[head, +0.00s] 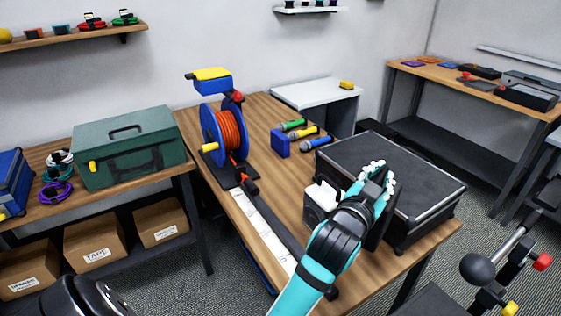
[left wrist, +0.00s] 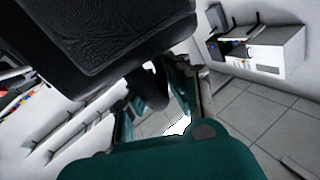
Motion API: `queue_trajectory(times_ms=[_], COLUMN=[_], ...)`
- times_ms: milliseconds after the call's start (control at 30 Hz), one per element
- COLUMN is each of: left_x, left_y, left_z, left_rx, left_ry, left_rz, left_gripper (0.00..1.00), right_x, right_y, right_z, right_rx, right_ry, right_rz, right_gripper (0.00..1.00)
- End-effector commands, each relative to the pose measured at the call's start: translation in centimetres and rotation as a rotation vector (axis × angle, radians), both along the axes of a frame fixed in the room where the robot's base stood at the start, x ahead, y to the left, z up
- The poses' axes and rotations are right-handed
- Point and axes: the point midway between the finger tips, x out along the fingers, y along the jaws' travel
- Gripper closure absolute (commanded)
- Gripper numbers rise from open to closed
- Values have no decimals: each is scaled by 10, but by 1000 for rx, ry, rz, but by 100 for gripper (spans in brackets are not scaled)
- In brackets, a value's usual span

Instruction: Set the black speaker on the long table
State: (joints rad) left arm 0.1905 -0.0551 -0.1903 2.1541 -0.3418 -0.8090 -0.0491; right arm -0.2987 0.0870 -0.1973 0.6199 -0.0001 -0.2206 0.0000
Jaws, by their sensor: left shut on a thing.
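The black speaker (head: 420,183) is a large dark box with pale edges, lying flat over the right half of the wooden table (head: 264,128). I cannot tell whether its underside touches the top. My left gripper (head: 378,172), on a teal arm, is at the speaker's near side and shut on it, seemingly at a dark handle-like part; the arm hides the exact contact. In the left wrist view the speaker (left wrist: 90,50) fills the upper left, and a dark part sits between the fingers (left wrist: 160,90). My right gripper is not in view.
An orange cable reel (head: 228,133) and several colored connectors (head: 300,130) are farther back on the table. A green case (head: 128,150) is on the left bench. Levers with colored knobs (head: 541,262) rise at lower right.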

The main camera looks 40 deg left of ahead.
Motion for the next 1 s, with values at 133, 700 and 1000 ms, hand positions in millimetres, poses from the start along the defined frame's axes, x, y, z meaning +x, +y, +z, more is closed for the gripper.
queue_trajectory(times_ms=[133, 700, 1000], left_x=[0, -1, -1], left_y=[0, 0, -1], left_z=[-16, -69, -97], left_rx=[-1, 0, 0], left_ry=[-10, -6, -6], left_rz=[-1, -2, -2], left_gripper=[100, 100, 100], right_x=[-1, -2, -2], right_y=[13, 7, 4], right_z=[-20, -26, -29], right_rx=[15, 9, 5], right_ry=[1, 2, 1], right_rz=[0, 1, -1], right_gripper=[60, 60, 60])
